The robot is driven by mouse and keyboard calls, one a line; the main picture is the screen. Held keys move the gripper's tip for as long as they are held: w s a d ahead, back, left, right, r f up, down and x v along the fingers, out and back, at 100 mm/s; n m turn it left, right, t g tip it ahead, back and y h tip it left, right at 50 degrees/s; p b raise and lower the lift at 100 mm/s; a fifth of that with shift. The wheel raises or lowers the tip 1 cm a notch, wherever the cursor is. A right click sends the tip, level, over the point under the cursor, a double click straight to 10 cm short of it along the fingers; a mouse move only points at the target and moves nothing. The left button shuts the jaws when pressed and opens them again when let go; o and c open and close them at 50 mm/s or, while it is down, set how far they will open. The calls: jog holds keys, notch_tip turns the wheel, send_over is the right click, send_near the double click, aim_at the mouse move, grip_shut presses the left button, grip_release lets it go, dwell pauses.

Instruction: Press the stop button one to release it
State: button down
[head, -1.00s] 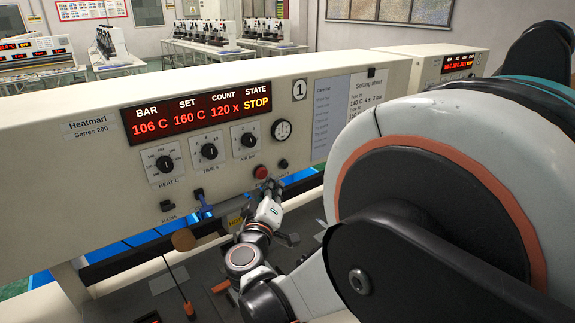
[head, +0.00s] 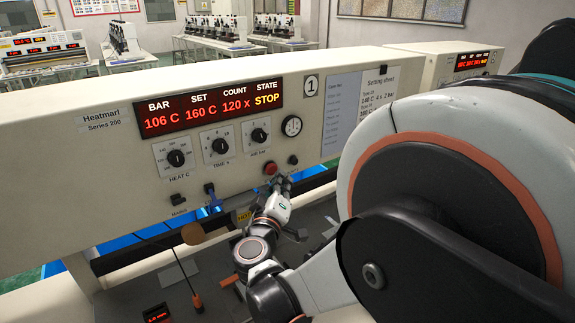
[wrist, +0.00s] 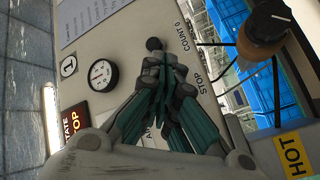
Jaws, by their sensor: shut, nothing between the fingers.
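The red stop button (head: 270,168) sits low on the cream press panel of the machine marked 1, below the air dial. My gripper (head: 281,181) is shut and empty, its fingertips just below and right of the button in the head view. I cannot tell whether they touch it. In the wrist view my shut fingers (wrist: 162,62) point at the panel and hide the button; the printed word STOP shows beside them. The red display (head: 210,110) reads 106 C, 160 C, 120 x and STOP.
A small black button (wrist: 155,44) marked COUNT 0 is close to my fingertips. A round gauge (head: 291,125) and three dials are above. A yellow HOT label (wrist: 295,153) is near.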

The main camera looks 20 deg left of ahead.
jog(key=shift+w+a, duration=0.1)
dwell(0.5)
jog(key=shift+w+a, duration=0.2)
jog(key=shift+a, duration=0.05)
jog(key=shift+w+a, duration=0.3)
jog(key=shift+a, duration=0.05)
dwell(0.9)
jog(key=shift+d, duration=0.1)
jog(key=shift+s+d+b, duration=0.45)
jog(key=shift+s+d, duration=0.1)
jog(key=shift+d, duration=0.05)
jog(key=shift+s, duration=0.1)
jog(key=s+d, duration=0.1)
jog(key=d, duration=0.1)
jog(key=s+d, duration=0.1)
jog(key=s, duration=0.1)
jog(key=shift+d+b, duration=0.4)
dwell(0.5)
